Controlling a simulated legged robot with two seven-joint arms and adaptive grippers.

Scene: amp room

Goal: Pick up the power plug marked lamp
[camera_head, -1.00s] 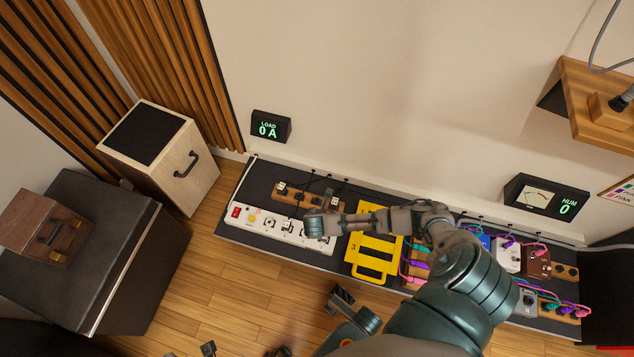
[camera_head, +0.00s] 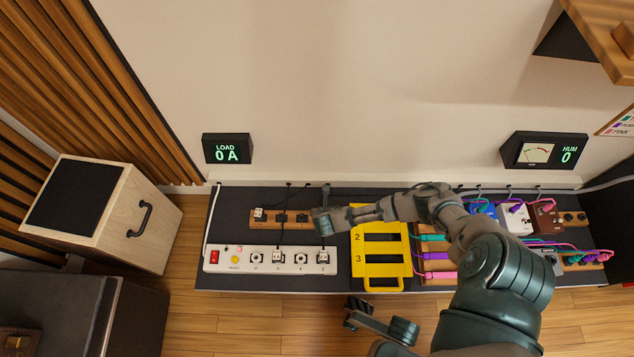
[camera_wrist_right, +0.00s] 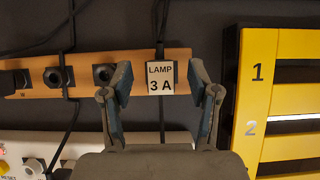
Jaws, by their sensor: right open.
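The plug marked LAMP 3 A (camera_wrist_right: 160,78) sits at the right end of a wooden holder (camera_wrist_right: 40,84) in the right wrist view, its dark cable running up. My right gripper (camera_wrist_right: 161,90) is open, one finger on each side of the plug, with gaps visible on both sides. I cannot tell its height above the plug. In the head view my right gripper (camera_head: 323,221) covers the right end of the wooden holder (camera_head: 265,218) and hides the plug.
A white power strip (camera_head: 225,258) lies in front of the holder, with a cabled plug in it. A yellow slotted frame (camera_head: 382,285) stands close to the right. Coloured pedals and cables lie farther right. A LOAD display (camera_head: 227,148) reads 0 A.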

